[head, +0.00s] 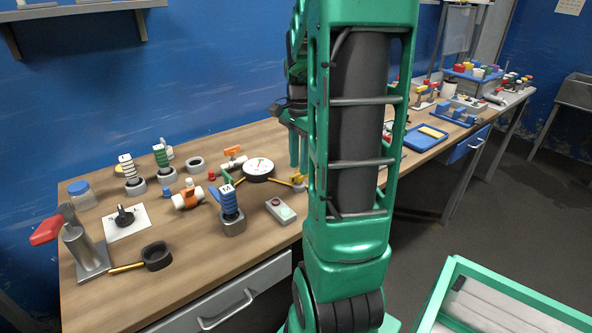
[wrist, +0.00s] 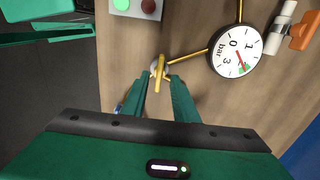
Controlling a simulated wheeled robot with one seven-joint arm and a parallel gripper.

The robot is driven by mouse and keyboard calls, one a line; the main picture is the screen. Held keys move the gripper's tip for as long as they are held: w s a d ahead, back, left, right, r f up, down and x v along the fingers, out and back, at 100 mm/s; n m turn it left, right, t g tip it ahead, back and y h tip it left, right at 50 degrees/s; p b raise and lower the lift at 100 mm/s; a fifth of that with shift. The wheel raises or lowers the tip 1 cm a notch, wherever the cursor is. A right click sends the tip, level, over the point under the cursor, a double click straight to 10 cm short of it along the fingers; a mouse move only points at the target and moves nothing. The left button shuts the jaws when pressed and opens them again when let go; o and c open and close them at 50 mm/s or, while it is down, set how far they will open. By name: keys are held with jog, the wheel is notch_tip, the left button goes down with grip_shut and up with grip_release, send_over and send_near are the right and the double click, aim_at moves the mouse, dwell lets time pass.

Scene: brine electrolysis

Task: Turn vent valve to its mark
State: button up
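A small valve with a yellow handle (wrist: 160,73) stands at the end of a brass tube that runs to the round pressure gauge (wrist: 236,52). In the head view the yellow handle (head: 298,179) shows just left of my arm. My gripper (wrist: 161,80) points down at this valve, with its green fingertips on either side of the handle. A narrow gap shows between the fingers, so it looks open around the handle. No mark beside this valve can be made out. In the head view my gripper is mostly hidden behind my arm; the gauge (head: 259,169) is clear.
A box with green and red buttons (head: 280,211) stands close to the valve. A white fitting with an orange handle (head: 187,197) and a blue-ringed post (head: 231,212) stand left. A black knob on a white plate (head: 124,218) is farther left. The front right wooden tabletop is clear.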

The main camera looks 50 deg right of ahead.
aim_at(299, 176)
jog(key=shift+f, duration=1.45)
grip_shut()
